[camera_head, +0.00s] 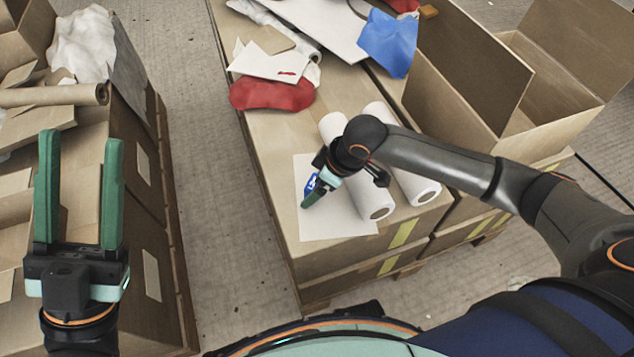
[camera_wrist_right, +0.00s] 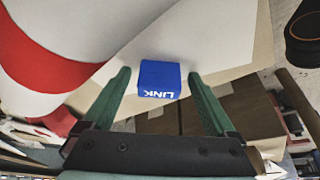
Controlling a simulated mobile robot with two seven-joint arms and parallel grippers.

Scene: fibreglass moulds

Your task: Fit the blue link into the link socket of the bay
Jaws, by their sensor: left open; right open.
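The blue link (camera_wrist_right: 160,79) is a small blue block with white "LINK" lettering. In the right wrist view it shows between the fingertips of my right gripper (camera_wrist_right: 158,75), with gaps on both sides. In the head view the link (camera_head: 311,184) is partly hidden by my right gripper (camera_head: 314,190), which reaches down over a white sheet (camera_head: 341,219) on a cardboard box. My right gripper is open. My left gripper (camera_head: 81,150) is open and empty at the left, above other boxes. I cannot make out the bay or its link socket.
Two white rolls (camera_head: 416,188) lie right beside my right gripper. A red cloth (camera_head: 272,94), a blue cloth (camera_head: 388,43) and papers lie further back on the boxes. A large open carton (camera_head: 549,86) stands at the right. A floor aisle (camera_head: 205,150) separates the stacks.

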